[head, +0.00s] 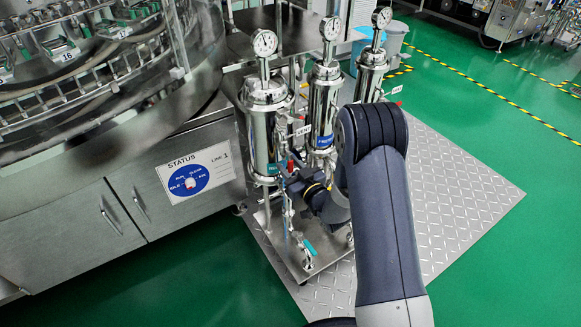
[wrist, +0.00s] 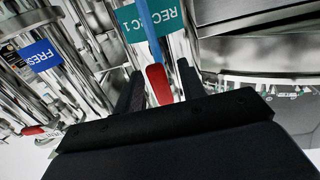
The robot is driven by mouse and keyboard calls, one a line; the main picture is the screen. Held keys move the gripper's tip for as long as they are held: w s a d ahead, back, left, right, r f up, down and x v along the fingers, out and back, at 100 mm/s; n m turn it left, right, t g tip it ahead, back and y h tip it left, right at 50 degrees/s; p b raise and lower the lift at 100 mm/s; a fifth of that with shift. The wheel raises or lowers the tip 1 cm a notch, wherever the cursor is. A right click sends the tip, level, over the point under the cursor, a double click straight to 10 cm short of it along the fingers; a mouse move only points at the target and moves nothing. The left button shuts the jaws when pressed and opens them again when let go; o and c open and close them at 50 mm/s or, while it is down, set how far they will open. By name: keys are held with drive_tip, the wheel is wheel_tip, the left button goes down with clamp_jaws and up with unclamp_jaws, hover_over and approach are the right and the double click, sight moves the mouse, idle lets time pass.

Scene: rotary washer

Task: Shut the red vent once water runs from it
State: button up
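The red vent handle (wrist: 158,85) shows in the wrist view, between the two black fingers of my gripper (wrist: 158,88). The fingers stand apart, with a visible gap on each side of the handle, so my gripper is open. A straight blue strip (wrist: 148,30) runs from the handle to the top edge; I cannot tell whether it is water or part of the fitting. In the head view a small red part (head: 291,166) shows by the left steel housing (head: 265,125), close to my gripper (head: 293,183). The vent outlet is not clear.
A teal label (wrist: 150,18) is just behind the blue strip, and a blue label (wrist: 40,56) is at left. Two more housings (head: 323,105) (head: 370,75) with gauges stand to the right. A valve with a teal handle (head: 309,248) is low in front. Green floor is clear at right.

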drive_tip(key=shift+c, duration=0.2)
clamp_jaws()
